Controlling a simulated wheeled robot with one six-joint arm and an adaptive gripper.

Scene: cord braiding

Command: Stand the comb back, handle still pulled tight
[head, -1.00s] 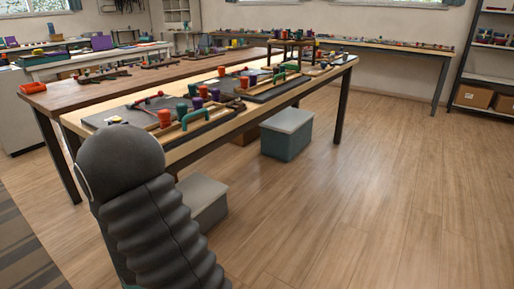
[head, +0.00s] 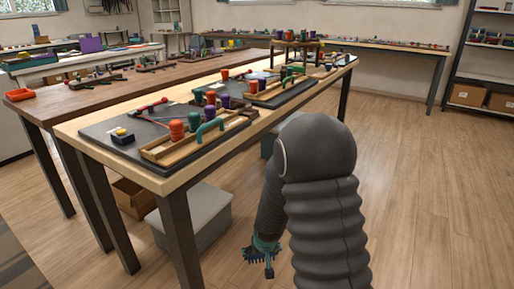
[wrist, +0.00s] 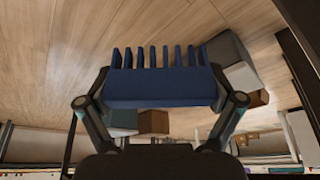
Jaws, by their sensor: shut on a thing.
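My gripper (head: 267,243) hangs low beside the front table, below the tabletop and over the floor. It is shut on a dark blue comb (head: 252,256). In the wrist view the comb (wrist: 160,88) lies across between the two fingers, its teeth pointing to the top of the picture. On the near work mat, a teal arched handle (head: 210,131) stands at a wooden tray (head: 160,154) with orange, teal and purple pegs. Cords to the handle are too small to make out.
The front table's edge (head: 180,180) is left of my arm. A grey-lidded box (head: 190,215) and a cardboard box (head: 132,197) sit beneath. The floor (head: 420,190) at right is clear.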

